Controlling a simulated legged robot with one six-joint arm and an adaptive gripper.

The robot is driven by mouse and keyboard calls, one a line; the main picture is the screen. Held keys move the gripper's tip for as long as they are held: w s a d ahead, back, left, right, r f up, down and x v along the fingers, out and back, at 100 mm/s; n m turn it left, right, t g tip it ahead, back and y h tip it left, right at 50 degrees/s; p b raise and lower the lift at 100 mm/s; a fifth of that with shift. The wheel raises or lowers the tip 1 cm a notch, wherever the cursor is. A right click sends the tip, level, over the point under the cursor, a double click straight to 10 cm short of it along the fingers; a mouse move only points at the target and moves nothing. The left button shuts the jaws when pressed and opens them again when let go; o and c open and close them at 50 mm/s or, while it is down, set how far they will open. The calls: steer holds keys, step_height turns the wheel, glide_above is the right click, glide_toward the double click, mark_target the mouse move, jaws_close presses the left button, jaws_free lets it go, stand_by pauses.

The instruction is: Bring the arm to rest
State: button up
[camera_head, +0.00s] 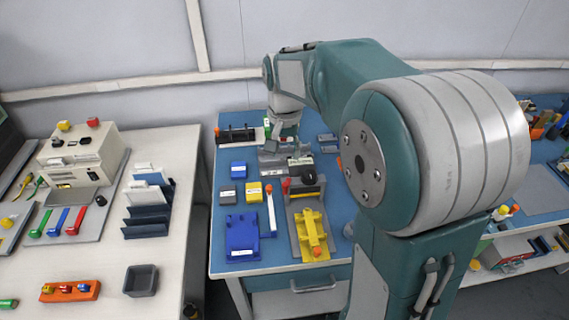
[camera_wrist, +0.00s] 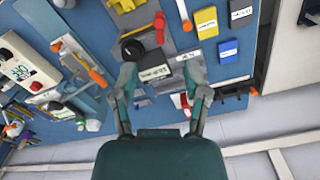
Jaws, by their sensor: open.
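My teal arm reaches over the blue workbench (camera_head: 225,262) in the head view. My gripper (camera_head: 286,138) is above the back part of the bench, pointing down near a grey fixture (camera_head: 270,168). In the wrist view my gripper (camera_wrist: 160,88) has its two fingers spread apart with nothing held between them. The grey fixture, with white labels and a black knob (camera_wrist: 132,50), lies beyond the fingertips. I cannot tell how far the fingertips are above it.
A blue block fixture (camera_head: 242,236) and a yellow part (camera_head: 314,232) on a grey base stand at the bench front. A white table (camera_head: 190,215) at left holds a dark rack (camera_head: 146,222) and a grey bin (camera_head: 140,280). A wall rises behind. My arm hides the bench's right side.

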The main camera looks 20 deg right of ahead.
steer(key=shift+r, duration=0.45)
